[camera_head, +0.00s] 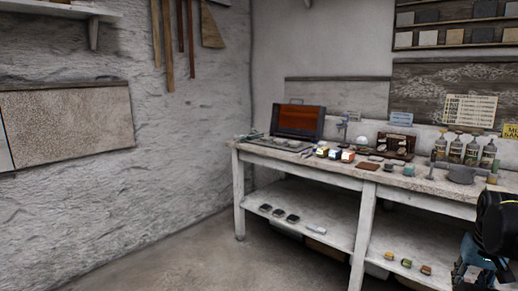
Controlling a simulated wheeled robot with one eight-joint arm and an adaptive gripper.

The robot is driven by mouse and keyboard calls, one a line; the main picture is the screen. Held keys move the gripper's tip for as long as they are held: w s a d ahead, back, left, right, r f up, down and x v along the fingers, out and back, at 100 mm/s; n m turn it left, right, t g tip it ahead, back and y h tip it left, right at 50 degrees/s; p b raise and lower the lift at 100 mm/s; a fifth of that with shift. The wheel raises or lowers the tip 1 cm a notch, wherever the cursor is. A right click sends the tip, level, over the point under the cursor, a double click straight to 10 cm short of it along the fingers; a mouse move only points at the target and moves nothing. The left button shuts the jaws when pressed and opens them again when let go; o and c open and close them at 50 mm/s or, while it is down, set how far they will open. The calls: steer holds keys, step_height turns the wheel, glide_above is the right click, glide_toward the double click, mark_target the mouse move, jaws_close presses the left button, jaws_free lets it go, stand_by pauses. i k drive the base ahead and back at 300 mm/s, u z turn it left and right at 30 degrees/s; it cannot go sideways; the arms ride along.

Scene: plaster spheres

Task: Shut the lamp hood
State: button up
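A dark, box-like hood with a reddish-brown inner panel (298,121) stands raised at the far left end of the workbench, its inside facing the room. A small handle shows at its top edge. It appears to be the lamp hood, standing open behind a flat dark base (277,144). Small, unclear items lie on or beside the base. My gripper (468,272) shows only in part at the lower right corner, below my black arm link. It is well apart from the hood, and its fingers are too unclear to read.
The whitish workbench (262,156) runs along the back wall, with small coloured blocks (335,154), bottles (471,152) and a grey bowl (461,175) on top. Its lower shelf (300,217) holds small items. The floor (215,262) at left front is clear.

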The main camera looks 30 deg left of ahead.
mark_target(305, 118)
steer(key=u, duration=1.4)
steer(key=i, duration=0.55)
steer(key=u, duration=0.6)
steer(key=i, duration=2.25)
steer(key=z, duration=0.65)
steer(key=i, duration=0.4)
steer(key=z, duration=0.05)
